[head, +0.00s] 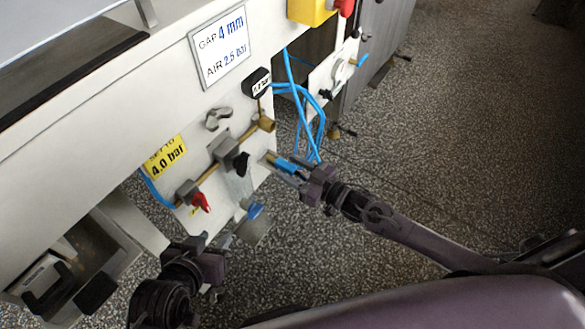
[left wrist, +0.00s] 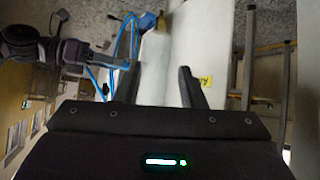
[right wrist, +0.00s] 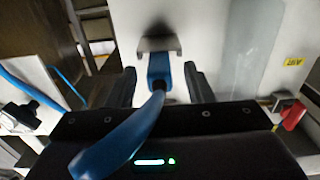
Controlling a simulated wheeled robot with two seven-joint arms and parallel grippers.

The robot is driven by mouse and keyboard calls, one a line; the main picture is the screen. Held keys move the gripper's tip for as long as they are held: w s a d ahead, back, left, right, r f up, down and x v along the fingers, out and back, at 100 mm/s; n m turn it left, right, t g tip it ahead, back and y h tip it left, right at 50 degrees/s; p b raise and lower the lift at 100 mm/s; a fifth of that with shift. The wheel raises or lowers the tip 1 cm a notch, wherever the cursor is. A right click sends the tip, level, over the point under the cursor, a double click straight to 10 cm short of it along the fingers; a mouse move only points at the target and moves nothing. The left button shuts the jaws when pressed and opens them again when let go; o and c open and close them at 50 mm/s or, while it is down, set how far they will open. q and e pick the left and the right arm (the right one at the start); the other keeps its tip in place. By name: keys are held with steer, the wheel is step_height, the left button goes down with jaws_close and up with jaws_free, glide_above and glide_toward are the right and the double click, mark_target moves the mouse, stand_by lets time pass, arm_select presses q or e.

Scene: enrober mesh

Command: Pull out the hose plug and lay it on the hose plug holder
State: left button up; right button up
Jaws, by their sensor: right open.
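The blue hose plug (head: 287,166) is at the right edge of the white panel, with a brass end beside it. In the right wrist view the plug (right wrist: 159,70) stands between my fingers, against a grey fitting (right wrist: 158,43) on the panel. My right gripper (head: 305,182) is open around it, one finger on each side; contact is not clear. A grey forked bracket (head: 217,118) higher on the panel may be the holder; I cannot tell for sure. My left gripper (head: 228,243) is below the panel, and its fingers (left wrist: 160,85) are apart with nothing gripped.
A clear bowl with a blue lower part (head: 255,211) hangs below the panel near my left gripper. A red-handled valve (head: 201,202) and a black knob (head: 241,163) stick out from the panel. Loose blue hoses (head: 308,115) hang at right. The speckled floor is open to the right.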

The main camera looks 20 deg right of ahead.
steer(key=shift+s, duration=0.1)
steer(key=shift+s+d, duration=0.1)
steer(key=shift+p+v, duration=0.4)
steer(key=shift+v, duration=0.8)
arm_select(q)
steer(key=s+a+f+g+y+p, duration=0.1)
steer(key=s+a+f+g, duration=0.1)
steer(key=s+f+g, duration=0.2)
steer(key=shift+s+a+f+y, duration=0.2)
steer(key=shift+s+f+y, duration=0.1)
steer(key=shift+s, duration=0.45)
arm_select(e)
steer(key=v, duration=0.5)
